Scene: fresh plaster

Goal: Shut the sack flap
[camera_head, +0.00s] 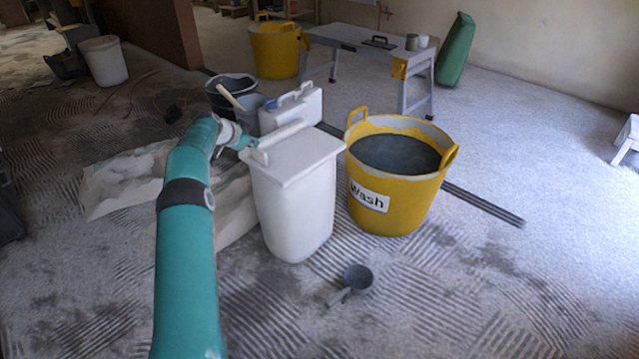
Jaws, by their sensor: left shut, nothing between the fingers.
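A tall white bin (292,215) stands in the middle with a flat white lid (305,158) lying across its top; the lid looks down, but I cannot tell if it is fully seated. Pale crumpled sheet or sack material (125,185) lies on the floor to its left, partly hidden by my arm. I cannot make out a distinct sack flap. My left gripper (244,143) is shut and empty at the bin's back-left top corner, close to the lid's edge; I cannot tell whether it touches. My right gripper is not in view.
A yellow "Wash" tub (393,205) of dark water stands right of the bin. A white jerrycan (290,108) and dark buckets (232,88) stand behind. A grey scoop (357,278) lies in front. A trestle bench (372,42) stands farther back. The right floor is mostly clear.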

